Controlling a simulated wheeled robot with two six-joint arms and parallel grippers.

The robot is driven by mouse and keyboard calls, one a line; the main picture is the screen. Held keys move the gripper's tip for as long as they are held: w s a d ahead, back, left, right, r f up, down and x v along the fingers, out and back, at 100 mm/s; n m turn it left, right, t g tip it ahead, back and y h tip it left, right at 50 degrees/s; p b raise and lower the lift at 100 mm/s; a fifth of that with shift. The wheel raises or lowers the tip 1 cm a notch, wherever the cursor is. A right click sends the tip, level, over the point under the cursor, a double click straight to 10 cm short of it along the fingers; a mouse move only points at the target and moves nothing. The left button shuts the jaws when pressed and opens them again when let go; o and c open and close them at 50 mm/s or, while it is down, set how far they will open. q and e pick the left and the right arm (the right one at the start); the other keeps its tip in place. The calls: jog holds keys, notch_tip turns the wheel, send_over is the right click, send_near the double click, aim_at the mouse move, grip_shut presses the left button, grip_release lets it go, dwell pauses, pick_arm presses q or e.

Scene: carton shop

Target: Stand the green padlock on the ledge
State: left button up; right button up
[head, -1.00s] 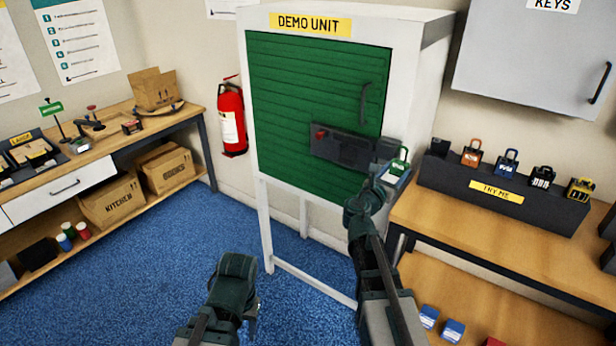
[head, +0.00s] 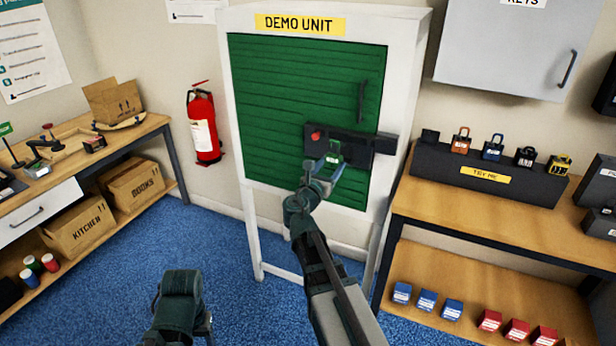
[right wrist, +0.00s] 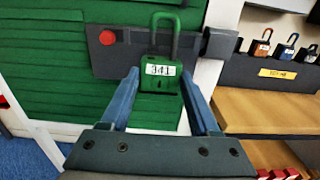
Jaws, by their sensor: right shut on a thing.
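The green padlock (head: 333,157) has a white label reading 341 and stands upright with its shackle up. My right gripper (head: 326,170) is shut on its body, as the right wrist view shows (right wrist: 160,82). It holds the padlock (right wrist: 162,84) in front of the dark latch plate (head: 352,146) on the green door. I cannot tell the gap to the plate. A long dark stand (head: 405,168) labelled TRY ME, on the right bench, has a ledge-like top with several padlocks on it. My left gripper (head: 205,325) shows only partly at the bottom; its jaws are unclear.
The white-framed DEMO UNIT (head: 408,90) stands in the middle, its green door (head: 290,100) shut. The right bench (head: 480,215) has clear wood in front of the stand. A grey key cabinet (head: 505,45) hangs above. A fire extinguisher (head: 204,130) hangs left of the unit.

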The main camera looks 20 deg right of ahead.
jog(key=shift+s+a+f+b, duration=0.8)
jog(key=shift+s+a+f, duration=0.05)
jog(key=shift+a+f, duration=0.2)
jog(key=shift+r, duration=0.2)
jog(key=shift+f+x, duration=0.2)
jog(key=shift+x, duration=1.25)
jog(key=shift+f+x, duration=0.2)
jog(key=shift+x, duration=2.25)
jog(key=shift+w+d, duration=0.45)
jog(key=shift+w, duration=0.05)
jog(key=shift+w+d, duration=0.45)
jog(key=shift+d, duration=0.1)
jog(key=shift+x, duration=1.25)
jog(key=shift+f+b, duration=0.2)
jog(key=shift+b, duration=0.25)
